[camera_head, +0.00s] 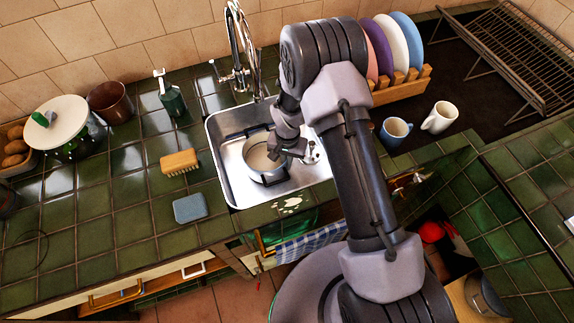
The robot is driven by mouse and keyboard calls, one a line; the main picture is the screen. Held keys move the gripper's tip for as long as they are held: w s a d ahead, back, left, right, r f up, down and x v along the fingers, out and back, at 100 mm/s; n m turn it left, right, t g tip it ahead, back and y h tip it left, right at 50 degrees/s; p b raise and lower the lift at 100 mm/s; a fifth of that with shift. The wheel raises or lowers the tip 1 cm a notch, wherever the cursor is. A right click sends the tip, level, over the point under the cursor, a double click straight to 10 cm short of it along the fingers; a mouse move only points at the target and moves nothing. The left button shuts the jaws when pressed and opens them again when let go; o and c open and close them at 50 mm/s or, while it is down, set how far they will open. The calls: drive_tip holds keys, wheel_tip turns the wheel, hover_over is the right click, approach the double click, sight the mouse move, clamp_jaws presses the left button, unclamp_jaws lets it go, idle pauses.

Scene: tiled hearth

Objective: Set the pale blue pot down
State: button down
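The pale pot (256,158), round with a light inside, is within the steel sink (218,150). Whether it rests on the sink floor or hangs just above it cannot be told. My gripper (283,158) is at the pot's right side, its dark fingers pointing down at the rim. The fingers are small and partly hidden by the wrist, so I cannot tell whether they are closed on the pot. My arm covers the sink's right part.
A faucet (238,45) stands behind the sink. A plate rack (405,88), a blue mug (395,131) and a white mug (440,117) are at right. A brush (180,162) and a blue sponge (190,208) lie left. The front left counter is mostly clear.

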drive_tip(key=shift+f, duration=0.7)
drive_tip(key=shift+r, duration=0.15)
drive_tip(key=c, duration=2.1)
unclamp_jaws()
drive_tip(key=shift+f, duration=0.2)
drive_tip(key=o, duration=0.4)
